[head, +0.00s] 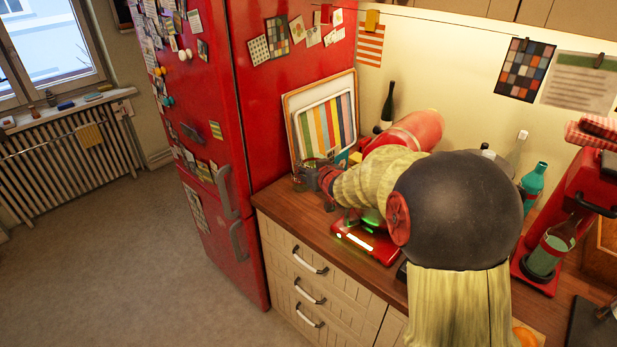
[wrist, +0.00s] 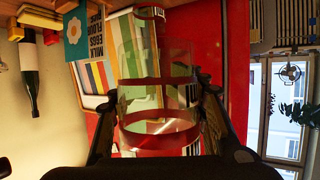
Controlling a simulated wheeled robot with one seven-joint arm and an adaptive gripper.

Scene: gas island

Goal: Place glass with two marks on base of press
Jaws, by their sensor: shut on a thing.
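My gripper (head: 322,181) is at the far left end of the counter, beside the red fridge. In the wrist view my gripper (wrist: 158,95) is shut on a clear glass (wrist: 158,105), with one finger on each side. Red bands show on or through the glass; I cannot tell exactly which are its marks. A red upright machine (head: 583,178), which looks like the press, stands at the right. Its red base (head: 530,272) carries a greenish bottle-like vessel (head: 550,250).
A red flat device (head: 365,245) with a lit display lies under my arm. A framed striped board (head: 296,110) leans at the back. A dark bottle (head: 387,105) and a teal bottle (head: 532,183) stand along the wall. My arm hides the middle of the counter.

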